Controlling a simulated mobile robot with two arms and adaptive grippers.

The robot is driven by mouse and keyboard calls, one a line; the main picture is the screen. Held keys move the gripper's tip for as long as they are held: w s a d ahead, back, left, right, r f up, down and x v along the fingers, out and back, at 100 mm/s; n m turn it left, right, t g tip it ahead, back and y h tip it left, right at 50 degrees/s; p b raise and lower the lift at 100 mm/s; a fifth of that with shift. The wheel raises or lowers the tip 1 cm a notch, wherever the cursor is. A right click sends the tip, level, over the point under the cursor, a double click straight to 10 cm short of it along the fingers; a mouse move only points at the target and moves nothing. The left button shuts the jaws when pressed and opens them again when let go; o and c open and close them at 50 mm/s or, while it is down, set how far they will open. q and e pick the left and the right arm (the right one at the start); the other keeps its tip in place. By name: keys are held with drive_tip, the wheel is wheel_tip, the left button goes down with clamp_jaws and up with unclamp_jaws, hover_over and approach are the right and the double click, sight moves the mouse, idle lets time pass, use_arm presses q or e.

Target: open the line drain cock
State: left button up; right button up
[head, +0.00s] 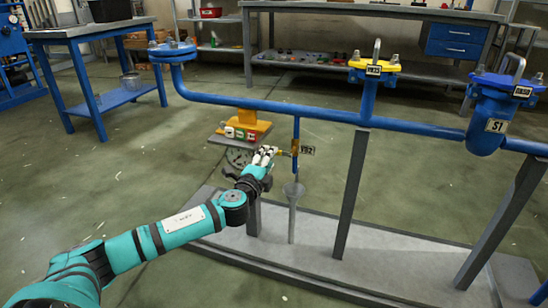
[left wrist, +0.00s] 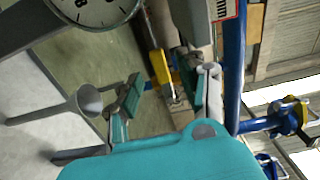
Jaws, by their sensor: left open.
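The brass line drain cock (head: 294,147) sits on a thin blue drop pipe under the main blue line, with a tag (head: 308,150) beside it. A grey funnel (head: 293,190) stands below; it also shows in the left wrist view (left wrist: 86,101). My left gripper (head: 267,155) is just left of the cock, close to it. In the left wrist view its fingers (left wrist: 163,97) are spread, with a yellow bar (left wrist: 159,66) beyond the gap. I cannot tell whether that bar is the cock's handle or whether anything touches. My right gripper is not in view.
The blue main line (head: 330,113) runs above the gripper, on grey posts (head: 351,195) rising from a grey plinth (head: 330,262). A yellow stand (head: 252,126) is behind the gripper. A blue-legged table (head: 95,38) stands back left. Open floor lies at left.

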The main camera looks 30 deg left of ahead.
sight(279, 153)
use_arm(q)
drive_tip(key=shift+b+x, duration=0.6)
drive_tip(key=shift+x, duration=1.75)
drive_tip(key=shift+d, duration=0.1)
clamp_jaws()
